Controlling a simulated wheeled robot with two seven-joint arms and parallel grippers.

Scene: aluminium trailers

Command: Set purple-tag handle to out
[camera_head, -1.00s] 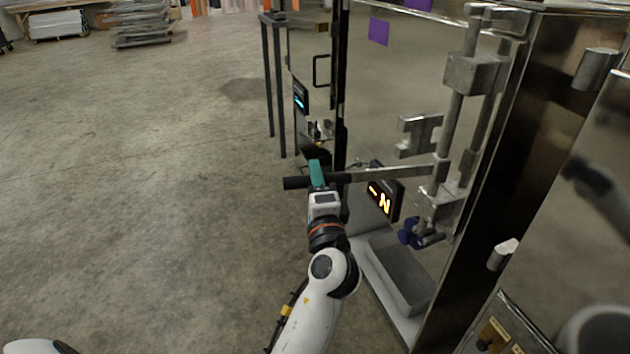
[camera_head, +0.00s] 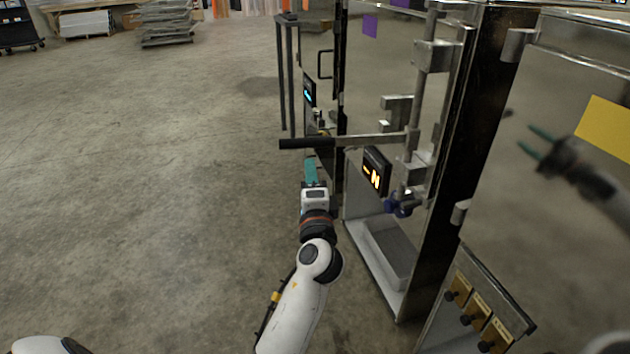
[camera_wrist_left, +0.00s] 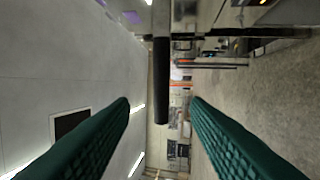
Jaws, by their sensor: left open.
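The purple tag (camera_head: 370,26) is on the shiny metal door at upper centre in the head view. That door's handle (camera_head: 305,144) is a metal bar with a black grip, joined to a vertical lock rod (camera_head: 417,110). It sticks out to the left, away from the door. My left gripper (camera_head: 311,163) is open and empty, just below the grip in the head view and apart from it. In the left wrist view, the black grip (camera_wrist_left: 161,80) shows in the gap between the two teal fingers (camera_wrist_left: 160,104), beyond their tips. My right gripper is not in view.
A door with a yellow tag (camera_head: 606,128) stands at the right and mirrors an arm. A small display (camera_head: 376,171) with orange marks sits below the handle. Brass-coloured fittings (camera_head: 480,315) are at lower right.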

